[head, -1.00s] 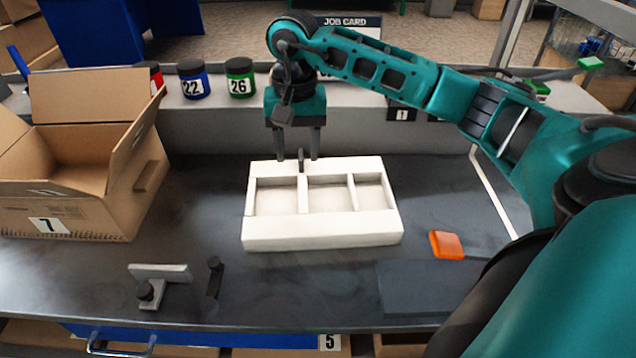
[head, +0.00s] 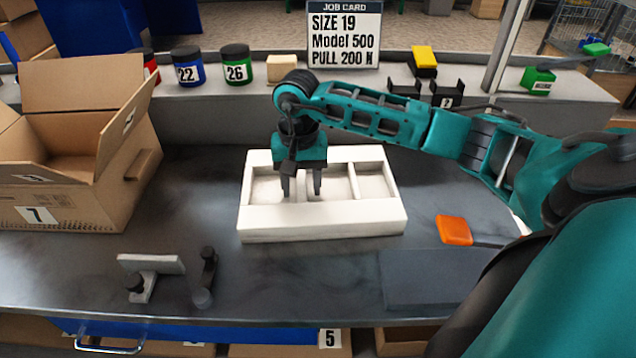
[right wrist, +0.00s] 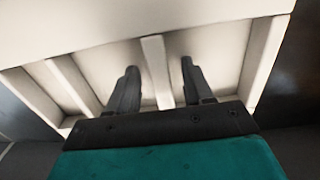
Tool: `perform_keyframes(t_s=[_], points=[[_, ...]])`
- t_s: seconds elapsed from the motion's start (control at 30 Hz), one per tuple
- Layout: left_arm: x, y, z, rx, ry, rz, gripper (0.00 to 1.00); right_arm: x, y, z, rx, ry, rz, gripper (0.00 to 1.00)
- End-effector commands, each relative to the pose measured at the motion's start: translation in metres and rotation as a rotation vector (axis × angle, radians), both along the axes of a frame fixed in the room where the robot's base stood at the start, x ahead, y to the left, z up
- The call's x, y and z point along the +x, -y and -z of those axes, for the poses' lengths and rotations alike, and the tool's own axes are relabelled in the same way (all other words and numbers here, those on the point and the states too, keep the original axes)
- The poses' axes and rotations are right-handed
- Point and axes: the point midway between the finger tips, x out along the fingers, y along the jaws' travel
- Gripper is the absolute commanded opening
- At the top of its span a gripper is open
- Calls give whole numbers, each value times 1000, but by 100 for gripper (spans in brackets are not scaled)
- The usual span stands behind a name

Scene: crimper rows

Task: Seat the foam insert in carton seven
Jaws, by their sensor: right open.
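The white foam insert (head: 322,219), a block with three open compartments, lies flat on the dark bench; it also fills much of the right wrist view (right wrist: 90,28). My right gripper (head: 302,190) is over the insert, open, with one finger on each side of the divider between its left and middle compartments. The wrist view shows that divider between the two spread fingers (right wrist: 158,85); I cannot tell whether they touch it. Carton seven (head: 85,200), open cardboard with a "7" label, stands at the left, apart from the insert. My left gripper is not in view.
An orange block (head: 454,230) and a dark flat pad (head: 435,278) lie right of the insert. A small metal fixture (head: 150,265) and a dark upright part (head: 207,270) stand at the front left. Jars and a job card (head: 344,35) line the back ledge. Bench between carton and insert is clear.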

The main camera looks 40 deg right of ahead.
Motion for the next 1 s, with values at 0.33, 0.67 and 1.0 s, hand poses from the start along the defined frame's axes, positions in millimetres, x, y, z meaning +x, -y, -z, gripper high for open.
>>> perform_keyframes(t_s=[0.33, 0.67, 1.0], points=[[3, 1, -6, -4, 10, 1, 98, 0, 0, 2, 0, 1, 1, 41], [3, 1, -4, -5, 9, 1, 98, 0, 0, 2, 0, 1, 1, 9], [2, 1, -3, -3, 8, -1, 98, 0, 0, 3, 1, -1, 1, 0]])
